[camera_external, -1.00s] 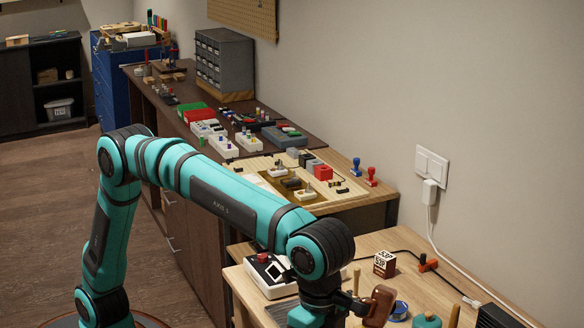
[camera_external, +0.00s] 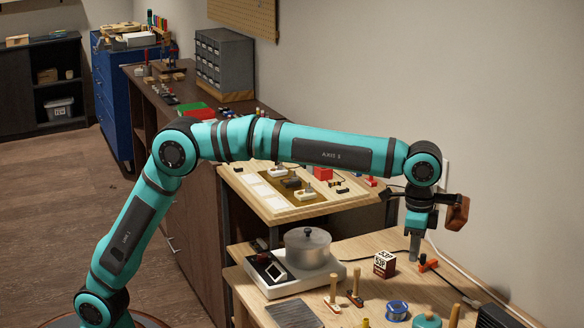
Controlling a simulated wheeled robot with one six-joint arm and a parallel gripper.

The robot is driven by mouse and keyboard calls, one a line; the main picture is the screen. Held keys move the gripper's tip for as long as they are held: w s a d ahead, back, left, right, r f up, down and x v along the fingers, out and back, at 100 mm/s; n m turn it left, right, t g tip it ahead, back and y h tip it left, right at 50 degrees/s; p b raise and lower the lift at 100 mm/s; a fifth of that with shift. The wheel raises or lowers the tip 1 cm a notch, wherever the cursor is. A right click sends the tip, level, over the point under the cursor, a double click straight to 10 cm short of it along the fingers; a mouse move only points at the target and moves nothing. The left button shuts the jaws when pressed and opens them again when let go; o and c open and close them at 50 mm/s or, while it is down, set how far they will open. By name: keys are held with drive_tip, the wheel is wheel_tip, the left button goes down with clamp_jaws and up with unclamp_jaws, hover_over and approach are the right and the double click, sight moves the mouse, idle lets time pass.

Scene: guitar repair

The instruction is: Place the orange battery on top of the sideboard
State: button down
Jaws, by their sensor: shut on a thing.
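The sideboard (camera_external: 196,222), long and dark brown, runs along the wall at the middle left, far from my gripper. My arm hides part of its top.
A lidded metal pot (camera_external: 308,248) stands on a white scale. A printed cube (camera_external: 384,264) and a small orange-black thing (camera_external: 428,264) sit under my wrist. A tray table (camera_external: 290,212) stands between workbench and sideboard. A grey drawer unit (camera_external: 225,62) stands on the sideboard.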

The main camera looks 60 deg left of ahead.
drive_tip(key=w+a+n, duration=0.1)
drive_tip(key=w+a, duration=0.6)
drive_tip(key=a, duration=0.2)
hover_over(410, 290)
wheel_tip(410, 290, down, 10)
drive_tip(key=shift+f, duration=2.5)
drive_tip(key=shift+f, duration=0.15)
drive_tip(key=c, duration=1.5)
unclamp_jaws()
drive_tip(key=shift+o, duration=0.2)
wheel_tip(410, 290, up, 12)
